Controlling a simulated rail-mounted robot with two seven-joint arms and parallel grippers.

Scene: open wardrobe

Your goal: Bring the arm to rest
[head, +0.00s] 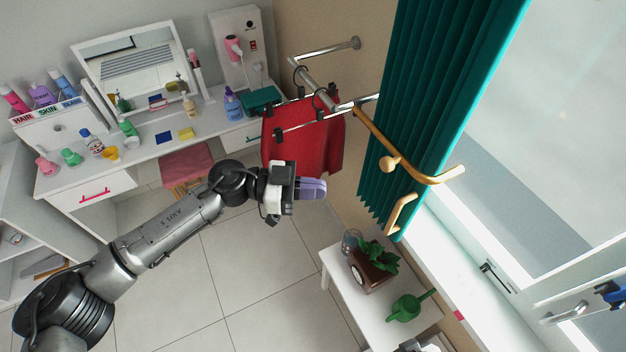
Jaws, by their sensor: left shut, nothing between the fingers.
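My left arm (165,232) reaches in from the lower left over the tiled floor. My left gripper (318,188) has purple fingers, which are shut with nothing between them. It is in front of the lower edge of a red garment (305,140) in the picture. I cannot tell whether they touch. The garment hangs from a metal wall rail (322,92).
A white vanity (150,150) with a mirror and bottles stands behind, with a pink stool (187,163). A white bench (340,285) at lower right holds a potted plant (373,265) and a green watering can (408,305). A wooden wall hook (420,177) is by the green curtain (440,85).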

